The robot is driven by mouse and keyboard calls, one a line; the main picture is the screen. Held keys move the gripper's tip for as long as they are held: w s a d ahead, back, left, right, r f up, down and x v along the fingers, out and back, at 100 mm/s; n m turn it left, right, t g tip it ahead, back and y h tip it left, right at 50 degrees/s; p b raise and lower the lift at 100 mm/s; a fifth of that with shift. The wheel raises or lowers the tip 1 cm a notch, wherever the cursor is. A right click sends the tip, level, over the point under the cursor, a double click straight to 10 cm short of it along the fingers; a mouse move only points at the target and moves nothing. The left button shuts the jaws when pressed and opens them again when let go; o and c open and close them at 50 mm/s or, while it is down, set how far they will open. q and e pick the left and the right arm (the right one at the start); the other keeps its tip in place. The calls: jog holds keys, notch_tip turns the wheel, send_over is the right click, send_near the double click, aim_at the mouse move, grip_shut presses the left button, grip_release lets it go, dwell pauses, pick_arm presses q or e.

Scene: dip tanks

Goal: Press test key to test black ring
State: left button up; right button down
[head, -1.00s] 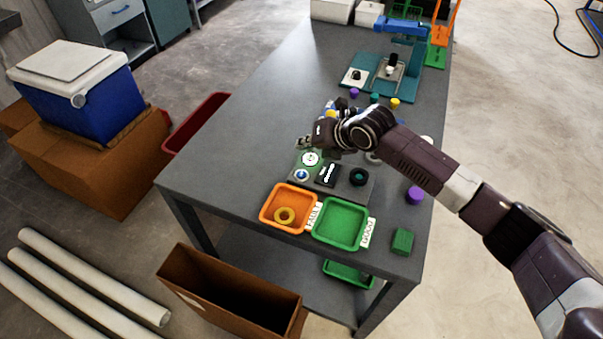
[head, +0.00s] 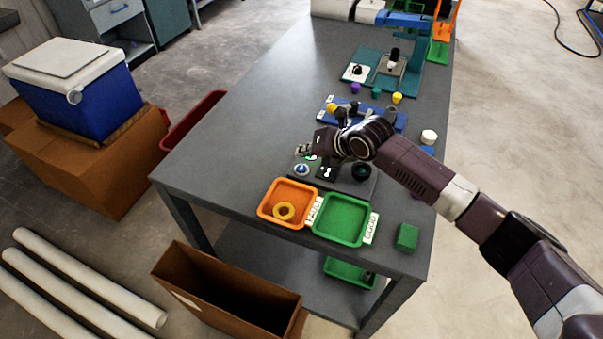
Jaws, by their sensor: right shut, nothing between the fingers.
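The test panel (head: 345,187) is a dark plate near the front of the grey table. On its left is a round blue and white key (head: 302,170), and beside it a small black display (head: 327,172) with white marks. The black ring (head: 361,171) sits at the panel's right, with green at its centre. My right gripper (head: 304,151) is shut and empty, its fingertips just behind the blue key in the picture. It mostly hides a round green and white dial. I cannot tell whether it touches the panel. My left gripper is not in view.
A green block (head: 406,237) stands at right. Behind my gripper is a blue rack (head: 324,116) with coloured pieces.

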aim_at(304, 170)
jog(key=shift+f+b, duration=0.75)
jog(key=shift+f, duration=0.7)
jog(key=shift+f+b, duration=0.4)
jog(key=shift+f+b, duration=0.4)
jog(key=shift+f, duration=0.1)
dwell(0.7)
jog(key=shift+s, duration=0.1)
jog(key=shift+r+p, duration=0.6)
jog(key=shift+r, duration=0.25)
jog(key=shift+r+p, duration=1.85)
jog(key=shift+r, duration=0.7)
